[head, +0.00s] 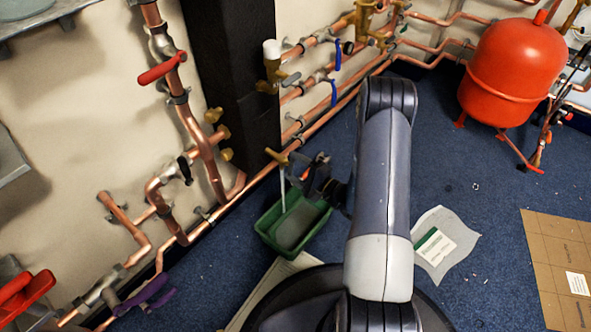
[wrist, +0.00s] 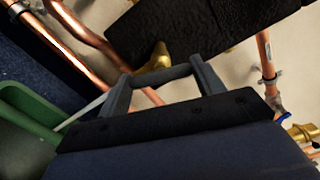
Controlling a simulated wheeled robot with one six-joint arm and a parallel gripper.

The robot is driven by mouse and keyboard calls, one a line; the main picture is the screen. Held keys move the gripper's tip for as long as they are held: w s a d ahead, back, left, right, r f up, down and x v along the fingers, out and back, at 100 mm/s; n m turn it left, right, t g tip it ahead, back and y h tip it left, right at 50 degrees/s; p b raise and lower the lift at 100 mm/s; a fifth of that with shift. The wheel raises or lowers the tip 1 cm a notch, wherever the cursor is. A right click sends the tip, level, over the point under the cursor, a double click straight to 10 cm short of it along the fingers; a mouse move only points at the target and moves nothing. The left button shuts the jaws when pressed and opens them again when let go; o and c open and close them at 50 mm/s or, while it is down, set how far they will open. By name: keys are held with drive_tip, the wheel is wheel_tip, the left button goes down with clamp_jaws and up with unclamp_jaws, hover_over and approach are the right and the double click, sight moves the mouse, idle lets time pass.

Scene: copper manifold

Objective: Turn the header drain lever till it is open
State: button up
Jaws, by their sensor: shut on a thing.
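The brass drain fitting (head: 277,157) sits on the low copper pipe by the dark column. A thin pale streak (head: 282,183), water or a hose, runs from it down into a green tub (head: 262,228). My gripper (head: 312,172) is beside the fitting, above the tub's right side. In the wrist view my gripper (wrist: 162,82) has its fingers on a dark grey bar that spans between them, seemingly the header drain lever (wrist: 163,74). A brass part (wrist: 155,60) shows just behind it. The lever's exact angle is hard to tell.
Copper pipes with a red lever (head: 162,69), blue levers (head: 334,92) and a purple lever (head: 147,292) line the wall. A red tank (head: 515,70) stands at right.

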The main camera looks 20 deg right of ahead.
drive_tip(key=shift+n, duration=1.7)
drive_tip(key=o, duration=1)
drive_tip(key=shift+s, duration=0.1)
drive_tip(key=shift+p+v, duration=1.5)
drive_tip(key=shift+v, duration=3.85)
drive_tip(key=b+x, duration=0.3)
drive_tip(key=x, duration=0.8)
drive_tip(key=shift+d, duration=0.1)
